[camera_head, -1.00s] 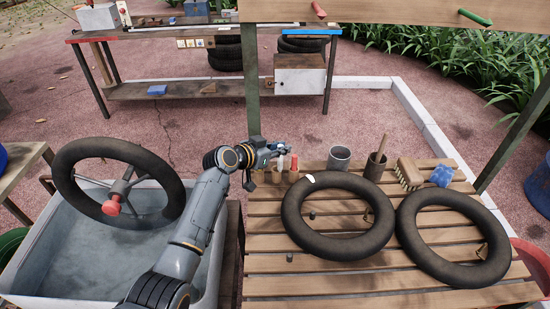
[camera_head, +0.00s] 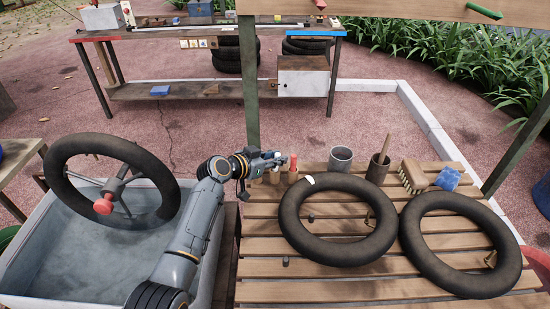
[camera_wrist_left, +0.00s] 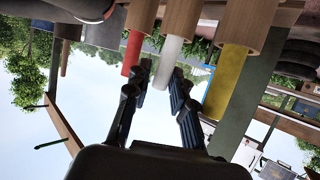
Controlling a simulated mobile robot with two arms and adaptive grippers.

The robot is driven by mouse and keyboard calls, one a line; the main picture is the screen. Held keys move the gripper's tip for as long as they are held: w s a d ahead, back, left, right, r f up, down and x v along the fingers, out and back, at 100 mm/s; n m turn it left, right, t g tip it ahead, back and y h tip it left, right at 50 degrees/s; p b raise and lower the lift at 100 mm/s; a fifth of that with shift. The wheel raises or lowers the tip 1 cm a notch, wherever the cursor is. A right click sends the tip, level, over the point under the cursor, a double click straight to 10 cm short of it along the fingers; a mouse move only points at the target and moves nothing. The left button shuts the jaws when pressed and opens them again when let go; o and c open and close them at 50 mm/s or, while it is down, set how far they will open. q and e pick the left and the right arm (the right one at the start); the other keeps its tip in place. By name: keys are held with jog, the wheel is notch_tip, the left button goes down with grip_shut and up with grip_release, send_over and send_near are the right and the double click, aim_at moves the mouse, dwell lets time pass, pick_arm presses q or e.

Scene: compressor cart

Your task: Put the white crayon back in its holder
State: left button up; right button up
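In the left wrist view, which appears upside down, the white crayon (camera_wrist_left: 166,76) sticks out of a wooden cylindrical holder (camera_wrist_left: 182,18). A red crayon (camera_wrist_left: 132,52) and a yellow crayon (camera_wrist_left: 223,85) stand in similar holders on either side. My left gripper (camera_wrist_left: 161,80) is open, with its fingers on both sides of the white crayon's free end. Space shows beside the left finger; contact at the right finger is unclear. In the head view, my left gripper (camera_head: 281,160) is at the holders, beside the red crayon (camera_head: 293,164), and largely hides the white one. My right gripper is not in view.
Two black tires (camera_head: 338,250) (camera_head: 461,289) lie on the slatted table (camera_head: 330,291). A metal cup (camera_head: 341,159), a brown pot (camera_head: 377,172), a brush (camera_head: 413,176) and a blue sponge (camera_head: 448,179) stand behind them. A grey tub with a steering wheel (camera_head: 56,158) is at left.

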pick_arm(q)
jog(key=shift+a+r, duration=0.1)
jog(key=shift+a, duration=0.15)
jog(key=v, duration=1.1)
jog(key=shift+s+a+r+b, duration=0.2)
jog(key=shift+s+r+b, duration=0.05)
jog(key=shift+s+b, duration=0.05)
